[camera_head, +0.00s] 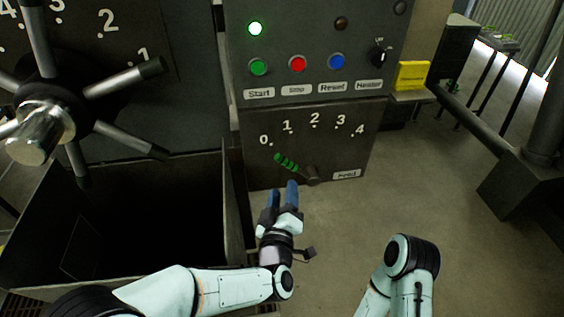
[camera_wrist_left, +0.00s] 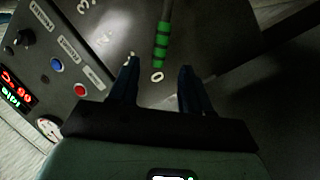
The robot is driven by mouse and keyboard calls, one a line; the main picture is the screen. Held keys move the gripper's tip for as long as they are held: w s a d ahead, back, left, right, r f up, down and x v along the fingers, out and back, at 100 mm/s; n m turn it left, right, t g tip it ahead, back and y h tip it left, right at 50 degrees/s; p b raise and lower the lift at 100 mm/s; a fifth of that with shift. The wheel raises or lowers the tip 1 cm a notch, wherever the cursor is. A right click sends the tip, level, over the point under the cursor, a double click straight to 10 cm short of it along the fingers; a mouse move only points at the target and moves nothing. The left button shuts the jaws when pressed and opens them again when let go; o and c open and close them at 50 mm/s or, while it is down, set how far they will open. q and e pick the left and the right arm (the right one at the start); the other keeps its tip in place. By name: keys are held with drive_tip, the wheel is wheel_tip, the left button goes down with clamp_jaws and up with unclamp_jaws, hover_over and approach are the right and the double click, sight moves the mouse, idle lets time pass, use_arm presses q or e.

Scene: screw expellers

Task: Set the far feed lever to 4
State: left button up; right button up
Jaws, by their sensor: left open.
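My left gripper (camera_head: 284,191) is open and empty, just below the grip in the head view. In the left wrist view the green grip (camera_wrist_left: 161,45) lies just beyond the fingertips, roughly in line with the gap between them (camera_wrist_left: 158,80). The right arm shows at lower right, but its gripper is hidden.
Above the scale are green Start, red Stop and blue Reset buttons (camera_head: 337,62) and a Heater knob (camera_head: 379,54). A large spoked handwheel (camera_head: 40,130) juts out at left above an open dark bin (camera_head: 130,215).

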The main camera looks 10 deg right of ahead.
sight(287, 166)
use_arm(q)
drive_tip(key=p+x, duration=0.1)
drive_tip(key=x, duration=0.9)
drive_tip(key=shift+w+f+p, duration=0.15)
drive_tip(key=shift+w+p, duration=0.2)
drive_tip(key=shift+w, duration=0.05)
clamp_jaws()
